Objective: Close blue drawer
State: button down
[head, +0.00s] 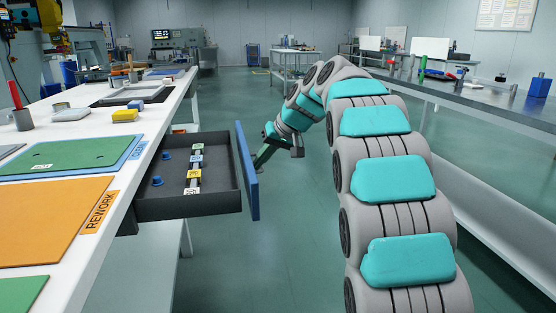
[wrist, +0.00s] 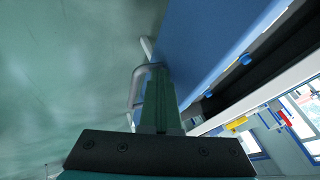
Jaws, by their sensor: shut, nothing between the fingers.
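The blue drawer (head: 247,172) stands open, pulled out from the left workbench, with its blue front facing right. Inside its dark tray are blue knobs and small labelled blocks on a strip. I cannot tell if the fingers touch the front or the handle.
The white workbench (head: 150,150) on the left carries green and orange mats, a yellow block (head: 124,115) and a cup with a red tool. A long metal bench (head: 470,95) runs along the right. The floor between the benches is clear.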

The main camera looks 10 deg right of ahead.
jog(key=p, duration=0.4)
send_over(180, 187)
jog(key=a, duration=0.4)
jog(key=shift+d, duration=0.2)
jog(key=shift+d, duration=0.3)
jog(key=d+b, duration=0.1)
jog(key=d, duration=0.2)
jog(key=shift+f, duration=0.1)
jog(key=v, duration=1)
jog(key=s+d+f+g+h, duration=0.2)
jog(key=s+d+f, duration=0.5)
jog(key=s, duration=0.8)
jog(key=s+d+f+g+h, duration=0.2)
jog(key=s+d+f, duration=0.5)
jog(key=s, duration=0.9)
jog(key=s+d+f+m+g+h, duration=0.1)
jog(key=s+d+f+g, duration=0.1)
jog(key=s+d+f, duration=0.6)
jog(key=s, duration=0.7)
jog(key=shift+s+f+h, duration=0.3)
jog(key=shift+h, duration=0.1)
